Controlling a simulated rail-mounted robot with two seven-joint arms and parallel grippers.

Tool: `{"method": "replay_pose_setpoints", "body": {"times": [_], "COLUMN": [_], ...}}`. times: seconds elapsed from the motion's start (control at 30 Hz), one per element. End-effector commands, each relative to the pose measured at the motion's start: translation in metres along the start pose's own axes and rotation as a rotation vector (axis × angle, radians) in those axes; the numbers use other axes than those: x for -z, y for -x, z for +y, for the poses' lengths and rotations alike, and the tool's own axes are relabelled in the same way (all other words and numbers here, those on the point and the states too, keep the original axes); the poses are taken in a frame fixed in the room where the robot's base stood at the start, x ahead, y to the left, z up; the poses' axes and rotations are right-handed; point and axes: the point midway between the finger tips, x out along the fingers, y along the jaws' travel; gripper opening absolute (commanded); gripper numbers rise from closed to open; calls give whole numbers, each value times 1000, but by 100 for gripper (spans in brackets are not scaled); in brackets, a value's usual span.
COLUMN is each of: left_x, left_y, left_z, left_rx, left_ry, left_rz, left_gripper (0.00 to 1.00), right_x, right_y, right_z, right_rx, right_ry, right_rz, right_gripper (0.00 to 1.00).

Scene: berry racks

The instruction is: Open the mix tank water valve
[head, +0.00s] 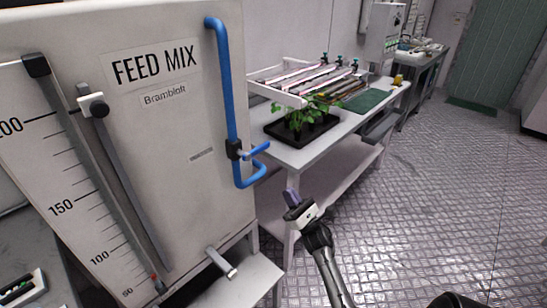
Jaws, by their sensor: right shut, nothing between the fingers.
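The mix tank (195,130) is a large pale box labelled "FEED MIX" filling the left of the head view. A blue water pipe (226,90) runs down its right edge and bends at the bottom. The water valve (234,149) is a dark body on this pipe with a blue lever (256,151) sticking out to the right, tilted slightly up. My right gripper (292,197) is shut and empty, below and to the right of the lever, apart from it. My left gripper is not in view.
A white bench (300,155) stands behind the gripper, with a black tray of green plants (301,127) and a rack of channels (320,80). A grey outlet (221,262) sticks out low on the tank. The metal floor (430,190) at right is largely clear.

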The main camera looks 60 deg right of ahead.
Motion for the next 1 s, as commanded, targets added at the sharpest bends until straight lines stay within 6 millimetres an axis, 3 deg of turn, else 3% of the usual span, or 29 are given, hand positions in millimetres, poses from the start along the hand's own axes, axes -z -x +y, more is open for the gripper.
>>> {"method": "replay_pose_setpoints", "body": {"times": [0.27, 0.7, 1.0], "left_x": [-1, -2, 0], "left_y": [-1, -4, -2], "left_z": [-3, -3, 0], "left_rx": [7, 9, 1], "left_ry": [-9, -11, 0], "left_rz": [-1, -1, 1], "left_gripper": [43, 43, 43], "right_x": [0, -1, -24], "right_y": [-23, -103, -124], "right_z": [0, 0, 0], "right_rx": [-1, -2, -1], "right_ry": [0, 0, 0], "right_rz": [-2, -3, -1], "right_gripper": [0, 0, 0]}}
